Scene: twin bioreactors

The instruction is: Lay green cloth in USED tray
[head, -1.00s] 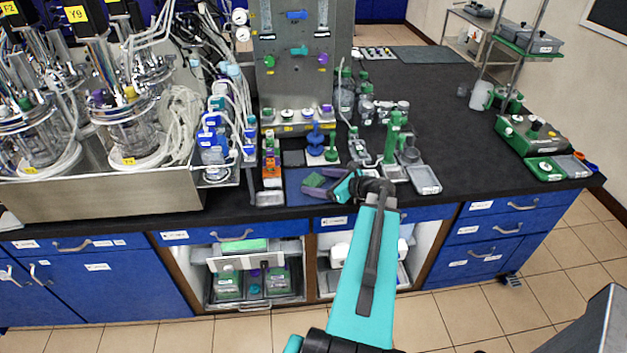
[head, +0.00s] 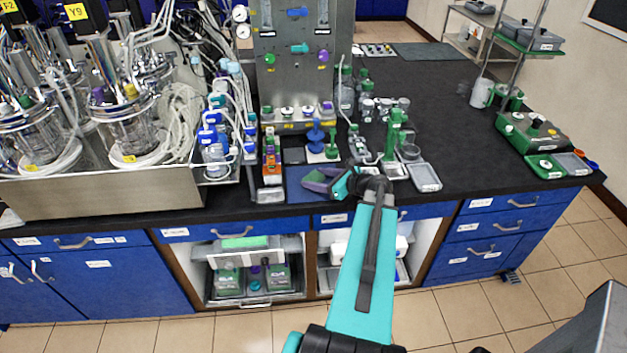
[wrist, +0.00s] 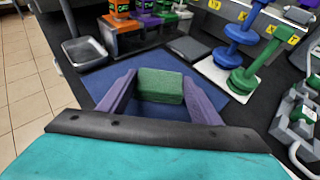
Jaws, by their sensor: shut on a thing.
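The green cloth (wrist: 160,86) is a small folded block in the wrist view, between the two purple fingers of my gripper (wrist: 159,80). The fingers are shut on its sides. Below it is a blue mat (wrist: 75,92). In the head view my gripper (head: 314,182) is low over the blue mat (head: 297,194) at the bench's front edge, and the cloth is mostly hidden by the fingers. Whether the cloth still touches the mat I cannot tell. A small grey tray (wrist: 86,51) lies left of the mat in the wrist view; I cannot read a USED label on it.
Another grey tray (head: 425,178) lies right of my gripper. An orange-fronted rack (head: 270,168) and blue and green stands (head: 317,140) are behind the mat. Bioreactors (head: 127,130) fill the left. Open dark bench top (head: 450,130) lies to the right.

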